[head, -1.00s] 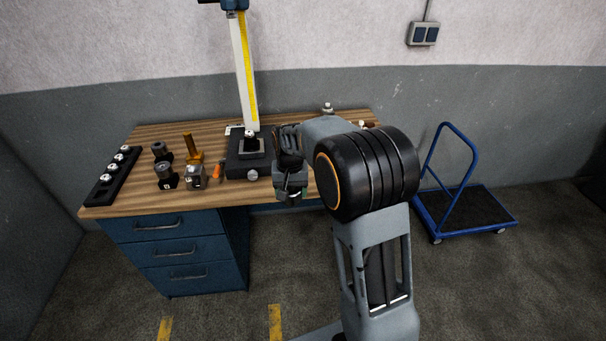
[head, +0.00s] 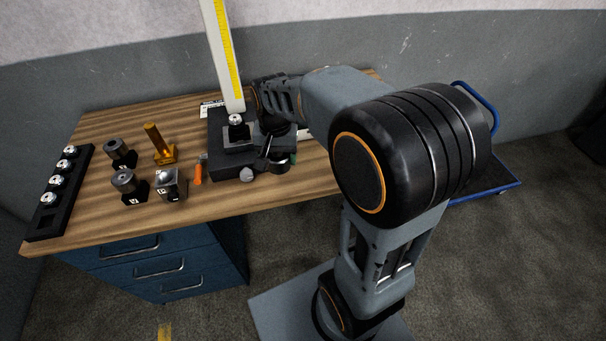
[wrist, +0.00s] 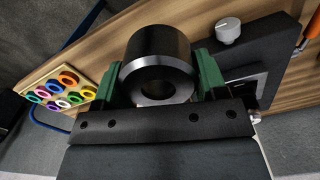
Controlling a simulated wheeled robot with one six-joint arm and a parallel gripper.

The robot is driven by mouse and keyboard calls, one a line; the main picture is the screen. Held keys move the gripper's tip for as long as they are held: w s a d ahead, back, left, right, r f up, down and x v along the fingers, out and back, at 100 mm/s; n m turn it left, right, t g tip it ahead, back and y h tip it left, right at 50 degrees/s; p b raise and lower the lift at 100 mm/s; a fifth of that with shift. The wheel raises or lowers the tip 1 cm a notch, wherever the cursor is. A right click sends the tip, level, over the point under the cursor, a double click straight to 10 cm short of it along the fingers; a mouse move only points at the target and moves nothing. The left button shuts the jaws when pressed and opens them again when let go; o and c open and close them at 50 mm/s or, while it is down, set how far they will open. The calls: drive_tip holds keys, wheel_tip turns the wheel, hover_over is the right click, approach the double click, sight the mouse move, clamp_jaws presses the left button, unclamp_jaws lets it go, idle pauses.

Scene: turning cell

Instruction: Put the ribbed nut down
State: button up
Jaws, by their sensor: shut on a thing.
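The ribbed nut is a dark, thick-walled ring with a round bore in the wrist view (wrist: 150,62); I cannot make out ribs on it. My gripper (wrist: 158,75) is shut on it, with a green jaw on either side. In the head view my gripper (head: 274,158) is at the right side of the height gauge's black base (head: 222,165), partly hidden by my own arm. I cannot tell whether the nut touches anything below it.
The gauge's column (head: 225,60) rises behind. Left of it stand an orange-handled tool (head: 198,172), a steel block (head: 171,184), a brass-coloured stand (head: 164,152), two dark cylinders on numbered holders (head: 127,183) and a black rack (head: 44,220). A tray of coloured rings (wrist: 90,72) lies nearby.

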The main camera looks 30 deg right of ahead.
drive_tip(key=s, duration=0.1)
drive_tip(key=s+f, duration=0.1)
drive_tip(key=s, duration=0.1)
drive_tip(key=shift+d+m+b, duration=0.1)
drive_tip(key=shift+m+b, duration=0.2)
drive_tip(key=shift+b, duration=0.05)
drive_tip(key=shift+w+d+f, duration=0.2)
drive_tip(key=shift+d+f, duration=0.1)
drive_tip(key=shift+d, duration=0.1)
drive_tip(key=p, duration=0.3)
hover_over(305, 169)
drive_tip(key=s+a, duration=0.1)
wheel_tip(305, 169, down, 8)
drive_tip(key=shift+s+a+r, duration=0.1)
drive_tip(key=shift+a+r, duration=0.05)
drive_tip(key=shift+r, duration=0.1)
drive_tip(key=shift+w+d+f, duration=0.4)
drive_tip(key=shift+d+f, duration=0.05)
drive_tip(key=shift+f, duration=0.25)
drive_tip(key=shift+w+d+f, duration=0.1)
drive_tip(key=shift+f, duration=1.6)
